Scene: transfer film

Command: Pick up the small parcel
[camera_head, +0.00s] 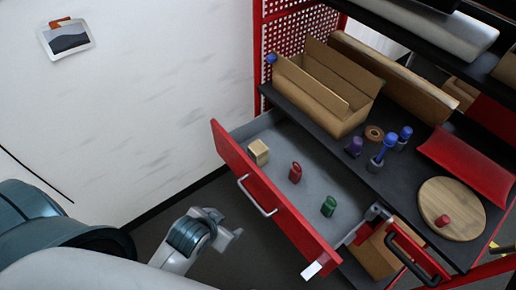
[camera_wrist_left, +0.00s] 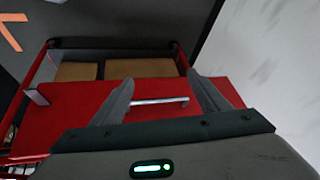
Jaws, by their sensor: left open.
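The small parcel appears to be the small tan block-shaped box (camera_head: 259,152) in the pulled-out red drawer (camera_head: 262,190). It sits upright on the grey drawer floor near the left end, close to the red front. My left gripper (camera_head: 226,227) is open and empty, outside the drawer front and lower in the head view than the parcel. In the left wrist view its two fingers (camera_wrist_left: 160,80) are spread, with a red front and a pale bar handle (camera_wrist_left: 160,101) seen between them. The parcel cannot be made out in that view. My right gripper is not in view.
The drawer also holds a red item (camera_head: 295,173) and a green item (camera_head: 329,206). The shelf above carries an open cardboard box (camera_head: 318,98), blue and purple items, and a round wooden board (camera_head: 451,209). The drawer's bar handle (camera_head: 256,196) sticks out in front.

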